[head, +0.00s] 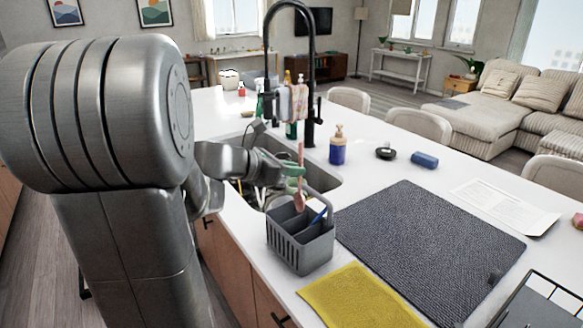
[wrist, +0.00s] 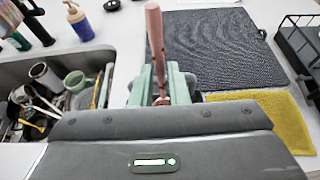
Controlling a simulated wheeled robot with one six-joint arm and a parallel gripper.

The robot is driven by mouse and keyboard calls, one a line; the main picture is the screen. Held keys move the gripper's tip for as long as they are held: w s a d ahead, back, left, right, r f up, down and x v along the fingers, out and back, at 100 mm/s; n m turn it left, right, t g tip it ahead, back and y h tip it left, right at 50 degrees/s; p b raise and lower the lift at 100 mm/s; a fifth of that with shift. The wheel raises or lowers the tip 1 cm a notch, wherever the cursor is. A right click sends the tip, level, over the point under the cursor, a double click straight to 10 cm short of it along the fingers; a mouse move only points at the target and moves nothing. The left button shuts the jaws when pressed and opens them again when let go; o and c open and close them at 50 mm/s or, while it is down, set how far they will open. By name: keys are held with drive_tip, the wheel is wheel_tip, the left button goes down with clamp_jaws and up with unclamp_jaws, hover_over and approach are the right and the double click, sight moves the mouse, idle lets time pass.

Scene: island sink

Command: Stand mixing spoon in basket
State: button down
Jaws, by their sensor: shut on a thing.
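The mixing spoon (head: 299,201) is pinkish-brown and hangs roughly upright, wide end down, in my gripper (head: 292,170). My gripper is shut on its handle with pale green fingers. In the wrist view the handle (wrist: 155,38) rises between the fingers (wrist: 163,85). The grey basket (head: 300,248) stands on the counter beside the sink, with a divider and a blue-handled item in it. The spoon's lower end shows at the basket's back rim; I cannot tell whether it is above or inside.
The sink (wrist: 60,100) holds a mug, a green cup and several utensils. A dark drying mat (head: 425,240) and a yellow cloth (head: 358,298) lie right of the basket. A black faucet (head: 311,80) and a blue soap bottle (head: 337,152) stand behind. A black rack (head: 545,303) is at front right.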

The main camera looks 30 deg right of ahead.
sight(299, 200)
drive_tip(key=shift+f+b, duration=3.65)
drive_tip(key=shift+f, duration=0.95)
drive_tip(key=c, duration=1.3)
unclamp_jaws()
drive_tip(key=v, duration=1.3)
drive_tip(key=shift+a+r, duration=0.2)
drive_tip(key=shift+a, duration=0.2)
drive_tip(key=shift+d, duration=0.1)
